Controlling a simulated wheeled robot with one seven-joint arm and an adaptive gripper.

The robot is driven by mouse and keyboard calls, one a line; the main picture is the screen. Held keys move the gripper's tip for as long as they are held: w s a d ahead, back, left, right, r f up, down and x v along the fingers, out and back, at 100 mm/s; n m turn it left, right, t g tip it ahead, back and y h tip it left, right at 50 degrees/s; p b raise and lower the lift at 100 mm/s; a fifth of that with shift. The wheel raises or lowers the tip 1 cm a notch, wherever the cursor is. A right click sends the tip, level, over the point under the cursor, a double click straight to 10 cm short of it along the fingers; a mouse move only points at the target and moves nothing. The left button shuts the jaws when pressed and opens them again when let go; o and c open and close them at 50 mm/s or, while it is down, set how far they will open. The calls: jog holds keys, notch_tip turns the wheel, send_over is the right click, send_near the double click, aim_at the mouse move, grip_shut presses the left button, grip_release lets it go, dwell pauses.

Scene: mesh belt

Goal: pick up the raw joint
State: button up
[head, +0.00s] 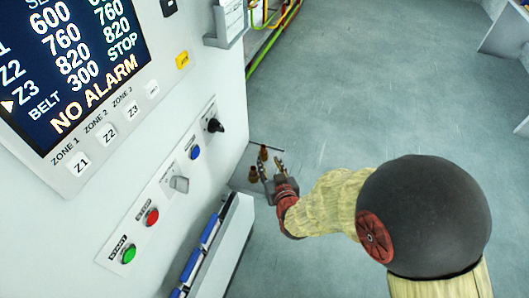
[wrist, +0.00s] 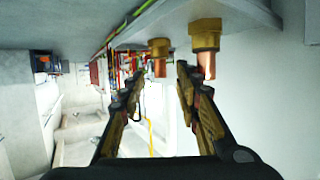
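Two brass-and-copper joints stand on a small grey shelf at the side of the machine. One joint (head: 263,152) is farther back and the other joint (head: 253,173) is nearer the machine's front. In the wrist view they show inverted: a smaller one (wrist: 158,46) lies beyond the gap between my fingers, and a larger one (wrist: 205,38) is beside the right finger. My gripper (head: 272,171) is open and empty, close to the joints on their right; its spread fingers (wrist: 157,85) also show in the wrist view. I cannot tell whether a finger touches a joint.
The shelf (head: 240,178) adjoins the white control cabinet (head: 215,150), which has buttons, knobs and a screen reading NO ALARM. A ledge with blue strips (head: 210,230) runs below the panel. Coloured pipes (head: 262,52) rise behind. The floor (head: 370,90) to the right is clear.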

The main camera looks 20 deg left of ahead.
aim_at(264, 153)
jog(key=b+x, duration=0.1)
jog(key=x, duration=0.8)
jog(key=shift+w+a, duration=0.1)
jog(key=shift+c, duration=0.8)
jog(key=shift+f, duration=0.1)
grip_shut()
